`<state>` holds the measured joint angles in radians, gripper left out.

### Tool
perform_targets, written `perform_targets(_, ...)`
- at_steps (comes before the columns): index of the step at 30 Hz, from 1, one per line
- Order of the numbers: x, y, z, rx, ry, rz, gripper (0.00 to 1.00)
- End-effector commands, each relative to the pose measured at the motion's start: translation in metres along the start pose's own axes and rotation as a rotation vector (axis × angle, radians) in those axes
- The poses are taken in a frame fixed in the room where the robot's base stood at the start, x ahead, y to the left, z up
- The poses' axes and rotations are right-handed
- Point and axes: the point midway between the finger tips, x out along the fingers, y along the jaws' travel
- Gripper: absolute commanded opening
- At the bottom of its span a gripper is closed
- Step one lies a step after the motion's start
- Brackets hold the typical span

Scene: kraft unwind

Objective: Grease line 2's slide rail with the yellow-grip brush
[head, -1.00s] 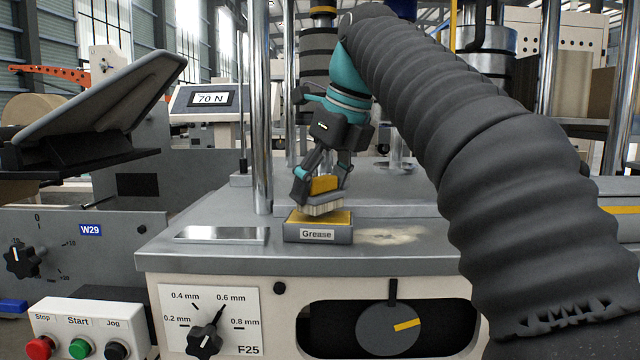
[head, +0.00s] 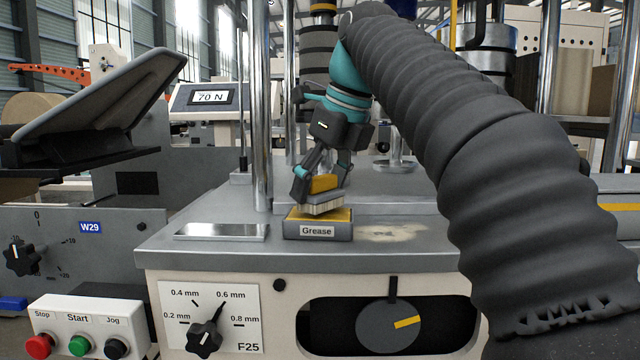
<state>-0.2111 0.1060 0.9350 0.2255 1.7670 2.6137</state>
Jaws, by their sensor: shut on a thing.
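My gripper (head: 322,186) is shut on the yellow-grip brush (head: 324,184), holding it by its yellow handle. The brush's pale bristles (head: 323,208) point down, right at the top of the grease box (head: 317,231), a grey box labelled "Grease" with yellow grease inside. I cannot tell for sure whether the bristles touch the grease. The box stands near the front edge of the grey machine top (head: 290,260). No rail marked as line 2's slide rail can be made out with certainty.
A flat shiny plate (head: 221,231) lies left of the grease box, and a pale dusty patch (head: 392,232) lies to its right. Upright chrome columns (head: 261,110) stand behind. Below are a gap dial (head: 204,339) and a control box (head: 85,330). A display (head: 210,97) reads 70 N.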

Motion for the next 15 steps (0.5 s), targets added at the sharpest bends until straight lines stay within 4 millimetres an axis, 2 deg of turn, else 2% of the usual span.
perform_targets(15,0.0051,0.0,-0.0021,0.0,-0.001,0.0,0.47)
